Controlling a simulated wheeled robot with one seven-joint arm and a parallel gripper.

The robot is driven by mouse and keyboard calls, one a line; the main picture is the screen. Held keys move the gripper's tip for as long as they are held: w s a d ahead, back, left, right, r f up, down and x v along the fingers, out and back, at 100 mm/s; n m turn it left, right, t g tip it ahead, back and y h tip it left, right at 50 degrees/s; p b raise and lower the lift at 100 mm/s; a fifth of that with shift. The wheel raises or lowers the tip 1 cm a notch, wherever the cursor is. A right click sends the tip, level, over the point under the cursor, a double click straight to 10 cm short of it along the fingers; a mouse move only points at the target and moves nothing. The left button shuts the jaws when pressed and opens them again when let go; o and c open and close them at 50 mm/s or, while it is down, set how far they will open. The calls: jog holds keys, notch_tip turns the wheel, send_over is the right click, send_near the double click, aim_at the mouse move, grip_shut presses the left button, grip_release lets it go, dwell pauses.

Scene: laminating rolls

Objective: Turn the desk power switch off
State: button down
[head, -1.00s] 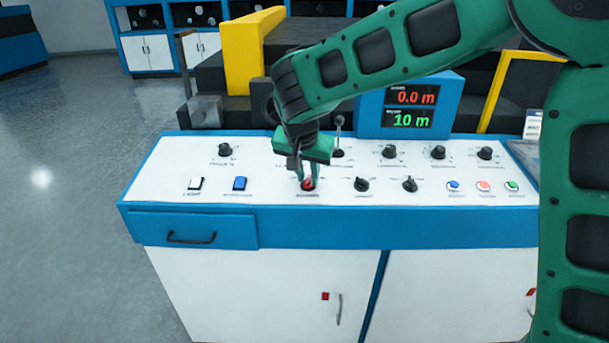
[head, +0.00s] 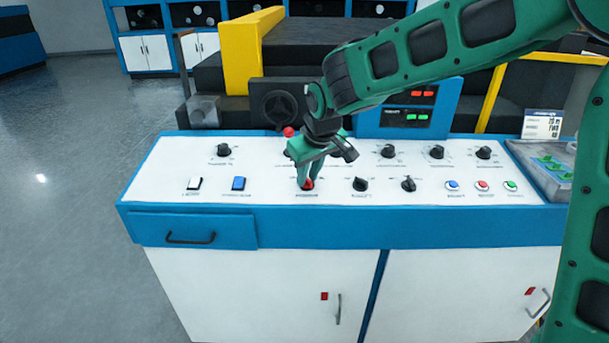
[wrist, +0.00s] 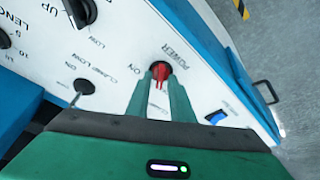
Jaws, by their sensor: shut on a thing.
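The power switch is a red knob (head: 308,184) on the white top of the desk console, left of the middle. In the wrist view the red knob (wrist: 160,72) sits on a black base beside the word POWER. My gripper (head: 307,178) reaches down to it, and in the wrist view its two green fingers (wrist: 159,85) are shut on the knob, one on each side. The fingers hide part of the knob, so its exact setting cannot be read. The desk display (head: 408,107) shows short red and green marks.
Black knobs stand close by, including one to the right (head: 360,184). A white rocker (head: 194,184) and a blue rocker (head: 239,183) lie left. A red-balled lever (head: 288,132) rises behind my gripper. Small coloured buttons (head: 482,186) sit right, near a tray (head: 553,165).

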jog(key=shift+n+y, duration=0.3)
jog(key=shift+n, duration=0.7)
jog(key=shift+w+d, duration=0.1)
jog(key=c, duration=1.9)
grip_release()
jog(key=shift+f+g, duration=0.1)
jog(key=shift+g, duration=0.2)
jog(key=shift+o, duration=0.2)
jog(key=v, duration=1.1)
jog(key=shift+f, duration=0.1)
